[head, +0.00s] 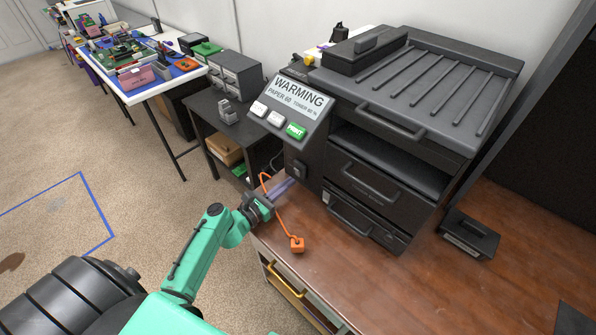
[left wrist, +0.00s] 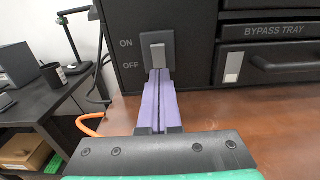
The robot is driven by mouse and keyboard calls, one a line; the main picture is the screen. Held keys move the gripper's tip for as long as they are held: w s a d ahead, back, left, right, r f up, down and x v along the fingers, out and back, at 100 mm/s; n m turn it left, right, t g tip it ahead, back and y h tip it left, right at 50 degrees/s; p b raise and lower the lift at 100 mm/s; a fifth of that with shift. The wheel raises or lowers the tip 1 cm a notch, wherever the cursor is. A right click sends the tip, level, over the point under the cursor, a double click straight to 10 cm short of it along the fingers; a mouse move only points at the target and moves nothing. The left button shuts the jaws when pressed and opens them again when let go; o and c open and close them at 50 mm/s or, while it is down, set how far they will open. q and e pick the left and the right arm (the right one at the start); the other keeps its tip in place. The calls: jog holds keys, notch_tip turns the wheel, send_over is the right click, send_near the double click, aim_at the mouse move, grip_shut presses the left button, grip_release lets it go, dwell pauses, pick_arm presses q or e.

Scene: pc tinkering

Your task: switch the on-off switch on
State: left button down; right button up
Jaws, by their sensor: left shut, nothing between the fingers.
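The on-off switch (left wrist: 158,54) is a light grey lever on a dark plate on the front of the black printer (left wrist: 188,22). ON is printed at the plate's upper left and OFF at its lower left. My left gripper (left wrist: 158,74) has its purple fingers pressed together and empty, tips right at the lever's lower end. They hide that end, and I cannot tell whether they touch it. In the head view my left gripper (head: 288,186) is low before the switch plate (head: 297,168). The lit display (head: 300,93) reads WARMING. My right gripper is not in view.
An orange cable with an orange plug (head: 297,244) lies on the brown table (head: 350,285) beside my left gripper. A small black box (head: 468,236) stands right of the printer. A dark side table (head: 235,130) is at the left. The table's front middle is clear.

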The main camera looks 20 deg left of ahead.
pick_arm(q)
jog(key=shift+s, duration=0.3)
jog(key=shift+a, duration=0.1)
jog(key=v, duration=0.4)
jog(key=shift+r+p, duration=0.1)
jog(key=shift+p, duration=0.2)
